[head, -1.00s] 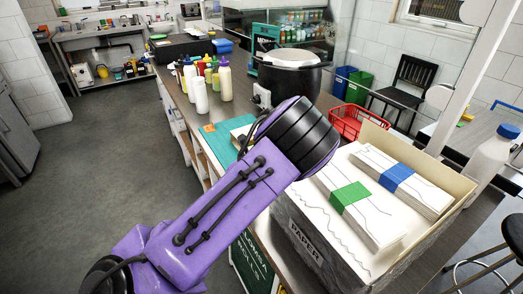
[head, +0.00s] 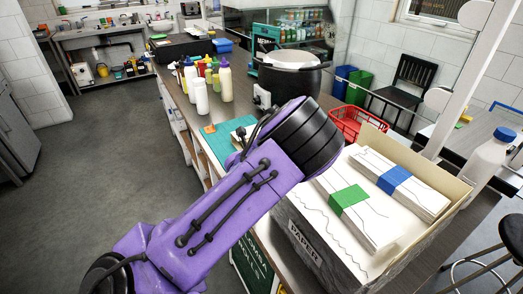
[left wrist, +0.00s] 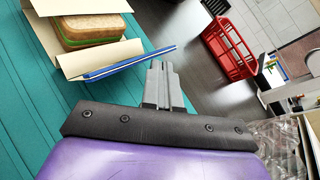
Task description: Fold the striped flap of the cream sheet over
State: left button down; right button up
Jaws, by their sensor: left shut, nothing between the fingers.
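In the left wrist view the cream sheet (left wrist: 68,62) lies on a teal mat (left wrist: 35,110). A stacked item with tan and green layers (left wrist: 92,30) sits on the sheet. The flap with a blue stripe (left wrist: 130,62) stands raised at an angle on the side nearest my gripper. My left gripper (left wrist: 160,70) is shut and empty, its fingertips close beside the flap's right end. I cannot tell whether they touch it. In the head view my purple left arm covers the gripper and most of the sheet; part of the mat (head: 211,145) shows. My right gripper is not in view.
A box of paper stacks (head: 303,243) stands right of my arm. A black pot (head: 290,85), squeeze bottles (head: 200,92) and a red basket (head: 357,122) stand farther back on the counter. The red basket also shows in the left wrist view (left wrist: 230,48).

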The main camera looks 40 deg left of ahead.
pick_arm(q)
jog(key=shift+w+a+r, duration=0.1)
jog(key=shift+a+r, duration=0.3)
jog(key=shift+r, duration=0.2)
jog(key=shift+p, duration=0.3)
jog(key=shift+w+a+r, duration=0.1)
jog(key=shift+a+r, duration=0.25)
jog(key=shift+r, duration=0.05)
jog(key=shift+a+r, duration=0.1)
jog(key=shift+a, duration=0.1)
jog(key=shift+w+a+r, duration=0.2)
jog(key=shift+a+r, duration=0.2)
jog(key=shift+a, duration=0.25)
jog(key=shift+a+r, duration=0.1)
